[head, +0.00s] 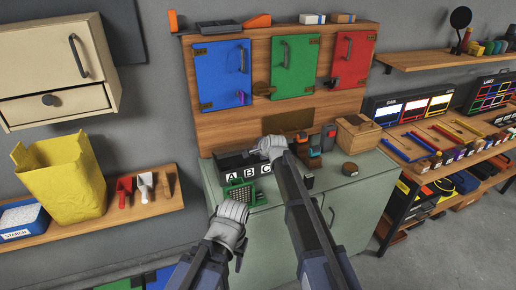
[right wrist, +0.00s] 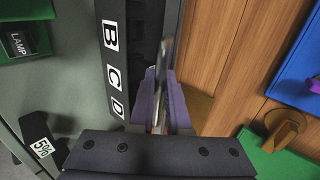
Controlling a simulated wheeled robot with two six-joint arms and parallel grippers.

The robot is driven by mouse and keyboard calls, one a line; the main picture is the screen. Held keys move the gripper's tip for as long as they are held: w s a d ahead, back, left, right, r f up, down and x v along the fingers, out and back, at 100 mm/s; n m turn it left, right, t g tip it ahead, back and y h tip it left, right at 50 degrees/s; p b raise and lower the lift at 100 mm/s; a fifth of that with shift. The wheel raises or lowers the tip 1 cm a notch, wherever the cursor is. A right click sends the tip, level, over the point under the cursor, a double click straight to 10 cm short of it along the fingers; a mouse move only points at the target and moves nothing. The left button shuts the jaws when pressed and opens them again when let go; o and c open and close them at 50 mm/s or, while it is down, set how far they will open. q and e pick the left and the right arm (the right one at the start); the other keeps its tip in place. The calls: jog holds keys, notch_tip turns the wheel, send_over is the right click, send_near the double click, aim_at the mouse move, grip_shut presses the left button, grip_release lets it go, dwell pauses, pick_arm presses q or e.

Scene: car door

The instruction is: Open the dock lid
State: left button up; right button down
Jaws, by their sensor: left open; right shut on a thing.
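The dark dock (head: 225,163) stands at the back of the grey-green cabinet top, its front marked with white letter labels. In the right wrist view its lettered front (right wrist: 112,60) shows B, C and D. My right gripper (head: 271,145) is over the right part of the dock. Its purple fingers (right wrist: 165,105) are shut on a thin grey upright piece (right wrist: 166,62); I cannot tell whether this is the dock lid's edge or handle. My left gripper (head: 232,213) is open, in front of the dock by a green gridded tray (head: 240,194).
Blue (head: 220,75), green (head: 294,65) and red (head: 354,58) doors hang on the wooden panel behind. A wooden box (head: 357,135) stands right of the dock. A shelf with a yellow bin (head: 62,180) is at left, and stocked shelves are at right.

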jog(key=shift+w+a+r+p, duration=0.1)
jog(key=shift+w+r+p, duration=0.2)
jog(key=shift+r, duration=0.1)
jog(key=shift+w+a+r+p, duration=0.1)
jog(key=shift+w+r+p, duration=0.05)
jog(key=shift+r+p, duration=0.2)
jog(key=shift+r, duration=0.1)
jog(key=c, duration=0.9)
grip_release()
jog(key=p+v, duration=0.5)
jog(key=v, duration=0.2)
jog(key=shift+s+r, duration=0.25)
jog(key=shift+s, duration=0.05)
